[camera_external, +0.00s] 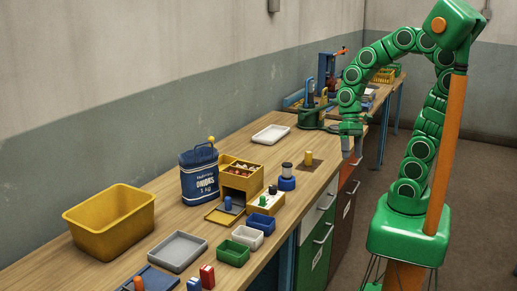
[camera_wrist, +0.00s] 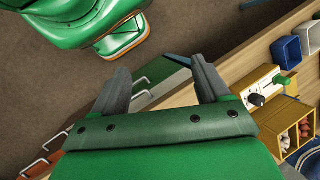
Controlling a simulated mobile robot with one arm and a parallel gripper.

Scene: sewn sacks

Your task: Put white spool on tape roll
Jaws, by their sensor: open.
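On the workbench in the external view, a small pale spool-like piece (camera_external: 287,172) with a dark top stands upright on a round blue piece (camera_external: 287,184). They look like the white spool and the tape roll, but are too small to be sure. Neither shows in the wrist view. My gripper (camera_external: 351,145) is at the bench's right edge, to the right of and beyond that stack, apart from it. In the wrist view, my gripper (camera_wrist: 163,82) has its fingers wide apart with nothing between them; the bench edge and floor lie below.
A yellow cylinder (camera_external: 308,157) stands on a brown square near the stack. A switch box (camera_external: 265,200) and a wooden drawer unit (camera_external: 242,180) are to its left, with a blue sack (camera_external: 199,175) behind. A white tray (camera_external: 271,134) lies farther back, with clear bench around it.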

